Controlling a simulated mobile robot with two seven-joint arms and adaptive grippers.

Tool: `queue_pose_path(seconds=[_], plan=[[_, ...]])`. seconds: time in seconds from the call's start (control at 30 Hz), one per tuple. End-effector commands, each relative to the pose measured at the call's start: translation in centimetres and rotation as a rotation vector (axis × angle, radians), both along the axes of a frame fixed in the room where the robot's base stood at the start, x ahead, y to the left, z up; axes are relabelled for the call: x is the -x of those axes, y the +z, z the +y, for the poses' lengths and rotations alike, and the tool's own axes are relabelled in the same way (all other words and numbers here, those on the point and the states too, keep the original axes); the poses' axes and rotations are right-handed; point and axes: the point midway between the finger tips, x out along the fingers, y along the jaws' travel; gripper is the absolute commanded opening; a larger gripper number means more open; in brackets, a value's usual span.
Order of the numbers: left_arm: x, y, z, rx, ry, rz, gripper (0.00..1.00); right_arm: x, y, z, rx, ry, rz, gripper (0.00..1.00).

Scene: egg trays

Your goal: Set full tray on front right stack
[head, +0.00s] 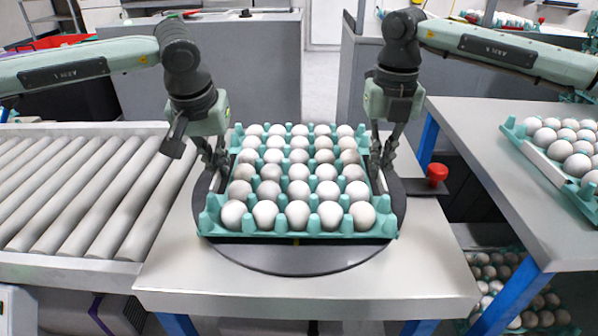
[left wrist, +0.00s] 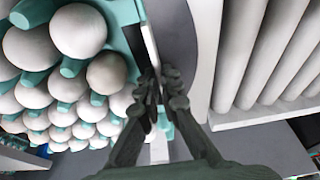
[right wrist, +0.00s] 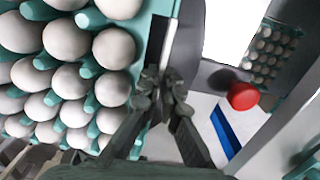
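The full tray (head: 388,222) is teal and filled with rows of white eggs. It sits level on a dark round plate (head: 300,262) on the table in front of me. My left gripper (head: 216,158) is at its left side, with the fingers closed around the side edge, as the left wrist view (left wrist: 158,88) shows. My right gripper (head: 381,158) is at its right side, fingers closed around that edge, also in the right wrist view (right wrist: 163,85). Another egg tray (head: 548,168) rests on the right table, partly cut off by the picture edge.
A roller conveyor (head: 90,190) lies on the left. A red knob (head: 437,173) stands just right of the plate. The right table (head: 475,125) has bare surface left of its tray. More egg trays (head: 520,325) show below it. Grey cabinets stand behind.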

Motion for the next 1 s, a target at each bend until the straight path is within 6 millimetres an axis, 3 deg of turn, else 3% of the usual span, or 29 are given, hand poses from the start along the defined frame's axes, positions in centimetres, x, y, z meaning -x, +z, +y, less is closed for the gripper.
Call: queue_pose_path(seconds=[0.57,1.0], plan=[[-0.1,0.8,0.0,0.001,0.002,-0.006,0.00,-0.1,0.8,0.0,0.000,-0.002,-0.004,0.00],[-0.1,4.5,0.1,0.001,0.002,-0.006,0.00,-0.1,4.5,-0.1,0.000,-0.002,-0.003,0.00]])
